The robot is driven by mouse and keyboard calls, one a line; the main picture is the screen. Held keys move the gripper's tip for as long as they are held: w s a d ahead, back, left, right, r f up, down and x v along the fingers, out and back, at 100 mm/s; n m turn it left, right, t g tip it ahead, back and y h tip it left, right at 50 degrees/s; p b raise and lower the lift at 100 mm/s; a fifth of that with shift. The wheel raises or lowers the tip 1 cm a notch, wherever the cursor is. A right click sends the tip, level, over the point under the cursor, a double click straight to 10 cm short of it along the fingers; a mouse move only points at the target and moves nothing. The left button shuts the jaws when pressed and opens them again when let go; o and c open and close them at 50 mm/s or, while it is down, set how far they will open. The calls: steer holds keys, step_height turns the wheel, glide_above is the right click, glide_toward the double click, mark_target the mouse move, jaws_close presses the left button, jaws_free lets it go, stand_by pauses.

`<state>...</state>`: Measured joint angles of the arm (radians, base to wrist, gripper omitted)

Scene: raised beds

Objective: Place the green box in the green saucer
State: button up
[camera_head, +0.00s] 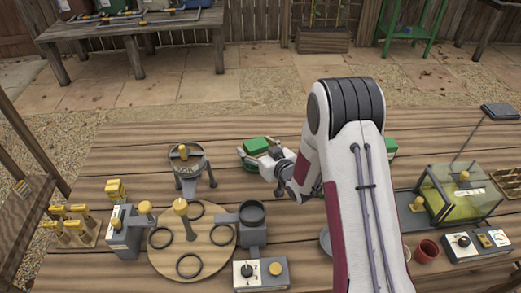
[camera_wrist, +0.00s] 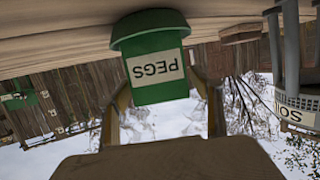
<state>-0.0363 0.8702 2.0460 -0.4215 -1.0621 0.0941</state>
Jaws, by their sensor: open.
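A green box (camera_head: 256,145) stands on the wooden table in the head view, just beyond my gripper (camera_head: 272,168). In the wrist view a green box (camera_wrist: 158,90) with a darker green rim appears upside down and carries a white label reading PEGS. It lies ahead of my open fingers (camera_wrist: 162,92), roughly centred between them. I cannot tell whether the fingers touch it. Another green thing (camera_head: 391,148) shows partly behind my arm on the right; I cannot tell whether it is the green saucer. No saucer is clearly visible.
A grey pot on legs (camera_head: 184,160) stands left of my gripper; one labelled SOIL shows in the wrist view (camera_wrist: 298,95). A round wooden board (camera_head: 218,262) with dark rings is front left. A glass-sided case (camera_head: 462,190) and a red pot (camera_head: 427,251) are right.

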steer(key=shift+r, duration=0.15)
steer(key=shift+r, duration=0.35)
steer(key=shift+s+r, duration=0.15)
steer(key=shift+s, duration=0.05)
steer(key=v, duration=1.1)
steer(key=shift+s+d, duration=0.2)
steer(key=shift+s, duration=0.05)
steer(key=shift+r, duration=0.3)
